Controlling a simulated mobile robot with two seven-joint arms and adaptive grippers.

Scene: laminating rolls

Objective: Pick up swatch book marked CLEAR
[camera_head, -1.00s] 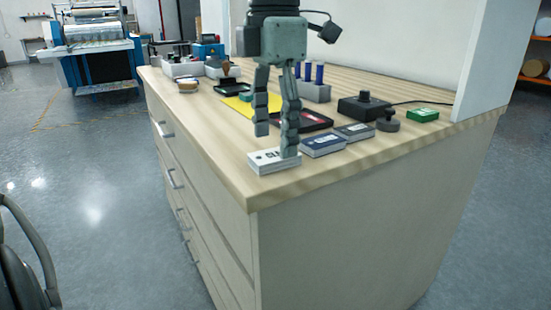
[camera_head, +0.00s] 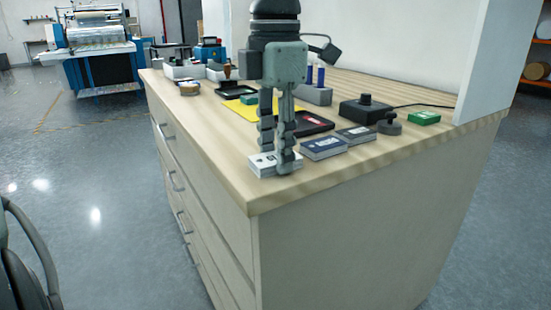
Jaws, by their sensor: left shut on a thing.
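A white swatch book (camera_head: 262,168) lies at the near left corner of the wooden counter top. Dark letters show on its cover, but the fingers hide part of them and I cannot read the word. My left gripper (camera_head: 276,161) points down over this book and is shut on it, with the fingers close together. The book still appears to rest on the counter. A blue swatch book (camera_head: 323,149) and a grey one (camera_head: 356,135) lie to its right, their labels too small to read. My right gripper is not in view.
Behind the books are a black tray (camera_head: 314,124), a yellow sheet (camera_head: 240,108), a holder with blue tubes (camera_head: 314,95), a black device with a knob (camera_head: 365,109) and a green box (camera_head: 425,118). The counter's front edge is close to the white book.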

